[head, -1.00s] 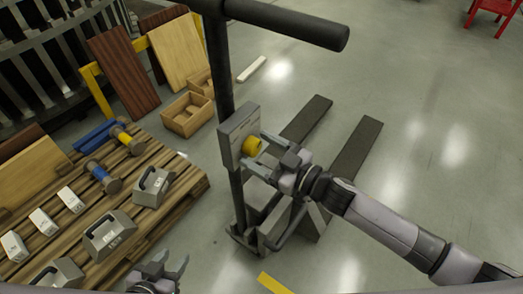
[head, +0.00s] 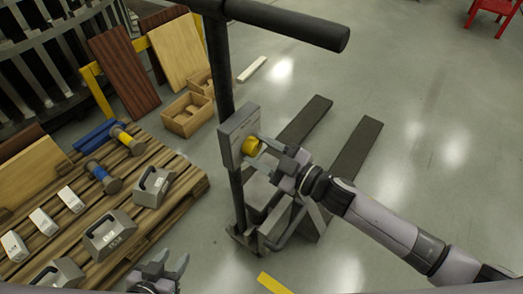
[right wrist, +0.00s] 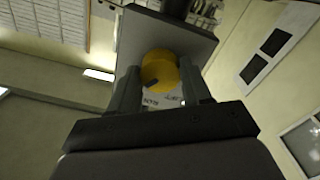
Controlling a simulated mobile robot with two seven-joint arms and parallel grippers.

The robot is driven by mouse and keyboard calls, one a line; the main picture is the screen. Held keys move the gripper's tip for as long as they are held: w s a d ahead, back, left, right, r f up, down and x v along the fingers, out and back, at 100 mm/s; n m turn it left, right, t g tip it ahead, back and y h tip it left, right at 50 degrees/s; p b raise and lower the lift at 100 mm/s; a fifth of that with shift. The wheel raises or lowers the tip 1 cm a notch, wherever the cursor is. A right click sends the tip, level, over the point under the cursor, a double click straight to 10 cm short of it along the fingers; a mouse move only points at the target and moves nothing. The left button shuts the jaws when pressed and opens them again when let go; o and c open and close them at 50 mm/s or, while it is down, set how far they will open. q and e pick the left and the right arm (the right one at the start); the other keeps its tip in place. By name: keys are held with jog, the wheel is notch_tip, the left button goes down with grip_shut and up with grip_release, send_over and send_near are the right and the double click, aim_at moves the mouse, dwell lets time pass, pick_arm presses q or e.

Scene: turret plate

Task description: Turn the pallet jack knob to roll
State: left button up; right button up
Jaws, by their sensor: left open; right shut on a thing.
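The yellow knob (head: 251,146) sits on a grey plate (head: 237,132) on the upright of the pallet jack. My right gripper (head: 262,146) reaches it from the right and is shut on it. In the right wrist view the knob (right wrist: 161,75) lies between the two fingers, with a dark mark on its lower left. My left gripper (head: 166,268) is open and empty at the bottom edge.
A wooden pallet (head: 180,196) at left carries grey weights (head: 110,232), small white blocks and dumbbells. Wooden boxes (head: 188,114) and leaning boards stand behind it. A yellow floor strip (head: 275,284) lies at the bottom. The floor at right is clear, with a red chair (head: 491,12) far off.

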jog(key=n, duration=0.6)
jog(key=shift+d+n+b, duration=0.1)
jog(key=shift+n+b, duration=0.2)
dwell(0.4)
jog(key=o, duration=1.1)
jog(key=shift+c, duration=0.2)
jog(key=v, duration=0.7)
